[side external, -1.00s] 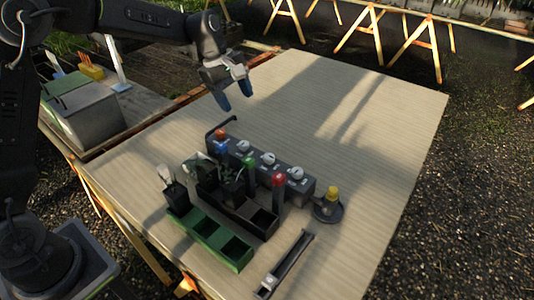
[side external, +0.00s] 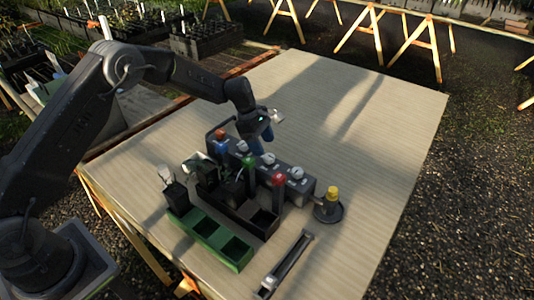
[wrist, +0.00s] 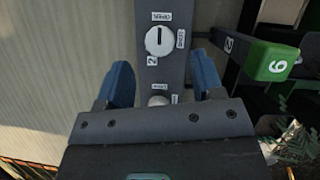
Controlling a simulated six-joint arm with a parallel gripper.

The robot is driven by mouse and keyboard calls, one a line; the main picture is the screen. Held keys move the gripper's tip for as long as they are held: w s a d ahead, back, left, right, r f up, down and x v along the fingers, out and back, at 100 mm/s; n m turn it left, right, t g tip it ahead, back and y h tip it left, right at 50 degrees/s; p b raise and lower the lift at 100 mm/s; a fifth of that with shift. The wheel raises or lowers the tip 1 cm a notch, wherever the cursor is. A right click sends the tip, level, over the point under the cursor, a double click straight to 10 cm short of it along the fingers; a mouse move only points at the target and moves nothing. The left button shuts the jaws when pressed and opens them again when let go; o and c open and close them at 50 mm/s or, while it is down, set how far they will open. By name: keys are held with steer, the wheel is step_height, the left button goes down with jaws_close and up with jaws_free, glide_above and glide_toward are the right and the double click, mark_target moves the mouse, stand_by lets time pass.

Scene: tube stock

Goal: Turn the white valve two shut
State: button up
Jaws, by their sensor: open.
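The white valve two (wrist: 159,41) is a round knob on a dark grey block (wrist: 146,78), with a "2" label beside it. Its dark mark points up towards the OPEN label in the wrist view; SHUT is at its right. It appears to be the middle white knob (side external: 268,159) in the side view. My gripper (wrist: 161,72) is open and empty, with blue fingers on either side of the block. Valve two lies beyond the fingertips in the wrist view. Another white knob (wrist: 158,100) is between the fingers, partly hidden by the gripper body. In the side view, my gripper (side external: 262,143) hangs above the block.
A yellow-topped item (side external: 332,193) stands off the right end. The table behind is clear.

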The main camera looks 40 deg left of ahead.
mark_target(268, 156)
steer(key=shift+x, duration=2.1)
steer(key=c, duration=0.9)
